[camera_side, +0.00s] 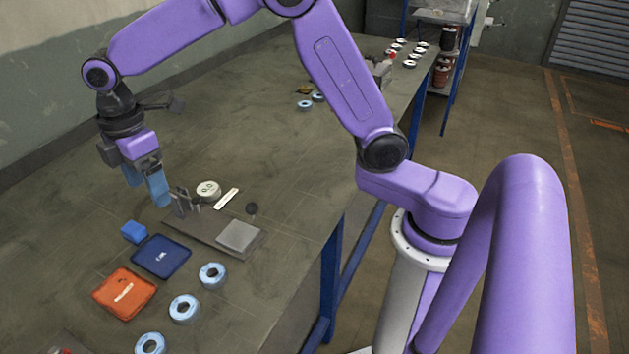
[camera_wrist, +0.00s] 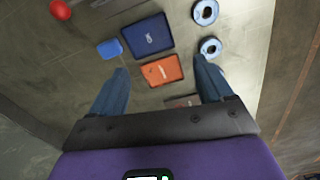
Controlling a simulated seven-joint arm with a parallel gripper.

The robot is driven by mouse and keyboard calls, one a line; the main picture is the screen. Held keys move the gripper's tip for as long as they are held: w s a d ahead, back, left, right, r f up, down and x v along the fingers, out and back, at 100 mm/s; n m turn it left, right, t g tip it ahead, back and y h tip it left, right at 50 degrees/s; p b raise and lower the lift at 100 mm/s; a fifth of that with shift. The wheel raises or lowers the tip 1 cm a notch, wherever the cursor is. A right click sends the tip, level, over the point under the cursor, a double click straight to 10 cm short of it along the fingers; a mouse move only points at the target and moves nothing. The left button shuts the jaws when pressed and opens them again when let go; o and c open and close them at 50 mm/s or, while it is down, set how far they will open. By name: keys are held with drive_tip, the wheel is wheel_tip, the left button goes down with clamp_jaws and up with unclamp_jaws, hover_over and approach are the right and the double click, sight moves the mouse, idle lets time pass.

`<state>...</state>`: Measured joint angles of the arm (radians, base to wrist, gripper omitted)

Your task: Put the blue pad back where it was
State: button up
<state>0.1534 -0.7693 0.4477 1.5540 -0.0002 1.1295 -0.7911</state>
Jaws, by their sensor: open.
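A small bright blue block (camera_side: 134,231) lies on the bench beside a flat dark blue pad (camera_side: 161,256) with a pale marking. I cannot tell for certain which of the two is the task's blue pad. An orange pad (camera_side: 125,293) lies just in front of the dark blue one. In the wrist view the blue block (camera_wrist: 109,48), dark blue pad (camera_wrist: 146,34) and orange pad (camera_wrist: 161,70) all show beyond my fingers. My gripper (camera_side: 148,186) is open and empty, with blue fingers, above the bench behind the blue block. It also shows in the wrist view (camera_wrist: 160,78).
A grey fixture plate with a light square block (camera_side: 238,236) and upright bracket (camera_side: 183,203) stands right of my gripper. A white disc (camera_side: 208,190) and white strip (camera_side: 228,198) lie behind it. Blue-rimmed discs (camera_side: 212,275) line the near bench edge. The bench's left side is clear.

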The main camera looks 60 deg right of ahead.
drive_tip(key=s+d+m, duration=0.1)
drive_tip(key=s+d, duration=0.4)
drive_tip(key=s, duration=0.5)
drive_tip(key=s+d+f+m, duration=0.1)
drive_tip(key=s+d, duration=0.4)
drive_tip(key=s, duration=0.5)
drive_tip(key=s+d+m, duration=0.1)
drive_tip(key=s+d, duration=0.5)
drive_tip(key=s, duration=0.4)
drive_tip(key=shift+f+m, duration=0.2)
drive_tip(key=shift+m, duration=0.1)
